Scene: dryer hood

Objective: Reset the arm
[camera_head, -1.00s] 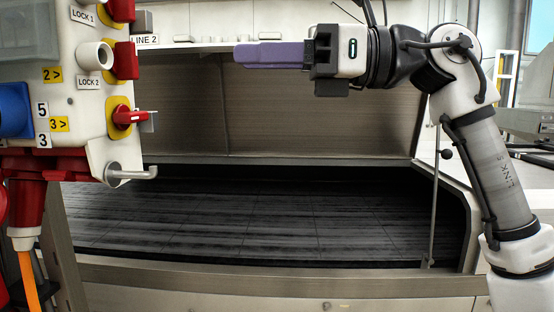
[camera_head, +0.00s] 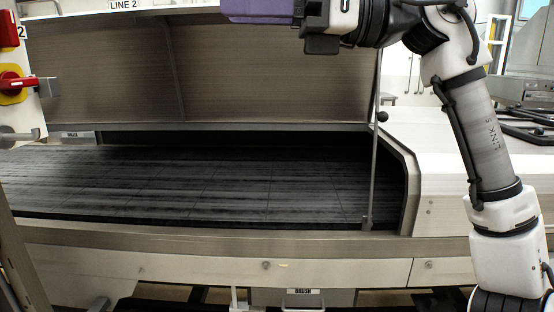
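My arm (camera_head: 490,130) rises along the right side of the view and bends left at the top. My gripper (camera_head: 262,10) is at the top edge, with purple fingers pointing left; the upper part is cut off by the frame. Whether the fingers are apart or together does not show. The gripper is in front of the raised dryer hood (camera_head: 240,75) and appears clear of it. I see nothing held in the visible part.
The open dryer has a dark slatted bed (camera_head: 200,185). A thin prop rod (camera_head: 374,140) stands at its right end. A white control box with a red switch (camera_head: 15,83) is at the left edge. A light counter (camera_head: 460,150) lies behind my arm.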

